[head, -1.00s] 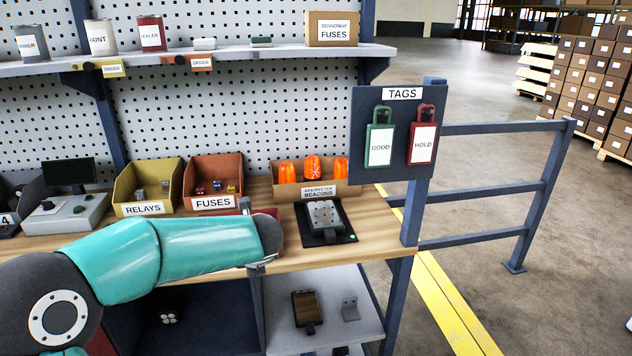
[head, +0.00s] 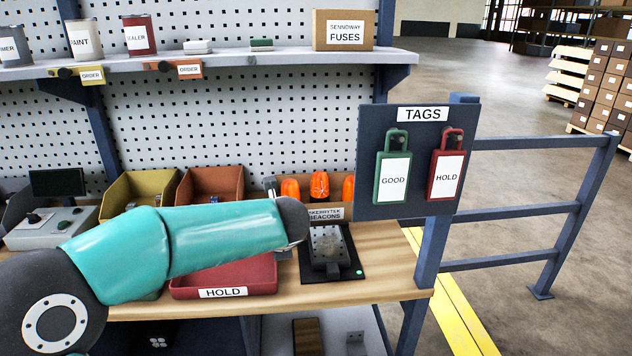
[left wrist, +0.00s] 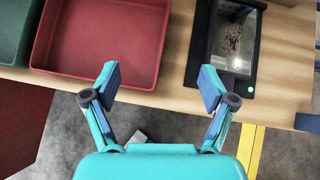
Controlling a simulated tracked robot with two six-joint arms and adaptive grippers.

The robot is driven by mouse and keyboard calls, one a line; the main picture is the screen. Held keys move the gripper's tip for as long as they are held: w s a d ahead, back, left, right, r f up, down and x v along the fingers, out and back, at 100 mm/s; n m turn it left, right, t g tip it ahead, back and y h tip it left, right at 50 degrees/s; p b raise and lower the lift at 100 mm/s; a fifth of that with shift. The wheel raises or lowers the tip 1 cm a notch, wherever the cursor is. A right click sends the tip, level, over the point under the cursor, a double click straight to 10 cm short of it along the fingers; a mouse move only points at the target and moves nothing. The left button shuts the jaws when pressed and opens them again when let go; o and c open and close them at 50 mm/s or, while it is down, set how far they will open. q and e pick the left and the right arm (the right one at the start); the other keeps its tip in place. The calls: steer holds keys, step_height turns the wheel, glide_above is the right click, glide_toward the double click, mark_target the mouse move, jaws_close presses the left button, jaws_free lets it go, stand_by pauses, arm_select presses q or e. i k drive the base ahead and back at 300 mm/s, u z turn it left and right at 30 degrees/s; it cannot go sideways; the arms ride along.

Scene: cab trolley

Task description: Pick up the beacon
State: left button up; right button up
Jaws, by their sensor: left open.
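Several orange beacons (head: 320,186) stand in a cardboard box labelled BEACONS (head: 336,213) at the back right of the bench. My left arm reaches in from the left in the head view, its wrist end in front and left of that box, hiding part of it. My left gripper (left wrist: 160,82) is open and empty in the left wrist view, with its fingers apart above the bench's front edge. The red tray (left wrist: 40,70) lies ahead of its left finger and the black device (left wrist: 198,75) ahead of its right finger. No beacon shows in the left wrist view.
The red HOLD tray (head: 262,277) and black device (head: 350,270) lie on the bench. Yellow (head: 118,195) and orange-brown (head: 183,195) bins stand behind my arm. The TAGS board (head: 362,150) stands right of the beacons. Bare wood (head: 395,262) shows at bench right.

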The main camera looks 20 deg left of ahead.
mark_target(319, 184)
steer(key=i, duration=1)
steer(key=z, duration=0.1)
